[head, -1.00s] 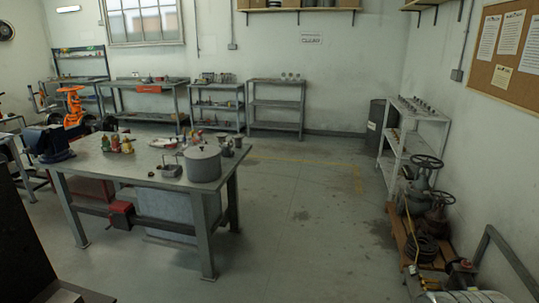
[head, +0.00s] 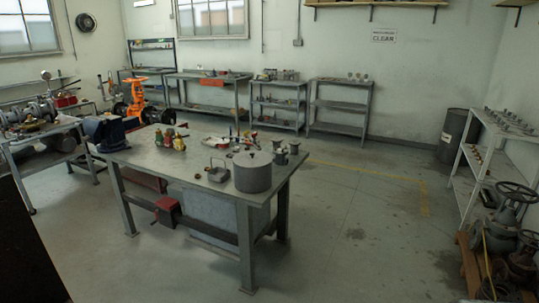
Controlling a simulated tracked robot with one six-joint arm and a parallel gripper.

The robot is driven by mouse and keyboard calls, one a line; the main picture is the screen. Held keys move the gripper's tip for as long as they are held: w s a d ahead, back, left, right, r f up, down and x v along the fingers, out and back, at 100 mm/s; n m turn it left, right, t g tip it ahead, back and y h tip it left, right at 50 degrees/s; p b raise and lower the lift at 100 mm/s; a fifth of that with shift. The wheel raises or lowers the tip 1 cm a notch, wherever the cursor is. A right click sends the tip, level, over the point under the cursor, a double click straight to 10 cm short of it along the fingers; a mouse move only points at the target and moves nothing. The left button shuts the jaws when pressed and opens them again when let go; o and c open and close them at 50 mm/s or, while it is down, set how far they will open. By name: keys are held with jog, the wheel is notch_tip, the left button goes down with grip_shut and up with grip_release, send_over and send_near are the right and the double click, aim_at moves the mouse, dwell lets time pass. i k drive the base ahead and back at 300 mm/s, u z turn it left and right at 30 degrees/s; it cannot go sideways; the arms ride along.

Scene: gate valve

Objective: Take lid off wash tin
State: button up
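A round grey tin with a flat lid on top (head: 252,172), which looks like the wash tin, stands near the right front corner of the metal workbench (head: 205,150). The lid sits on it, with a small knob at its top. My gripper is not in view.
A side bench (head: 40,130) stands at the left. Shelves (head: 495,150) and valves (head: 510,220) line the right. Floor (head: 370,245) right of the workbench is clear.

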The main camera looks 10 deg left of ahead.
aim_at(248, 159)
jog(key=u, duration=0.2)
jog(key=i, duration=0.8)
jog(key=u, duration=0.45)
jog(key=i, duration=0.85)
jog(key=u, duration=0.6)
jog(key=i, duration=0.9)
jog(key=u, duration=0.65)
jog(key=i, duration=0.8)
jog(key=u, duration=0.3)
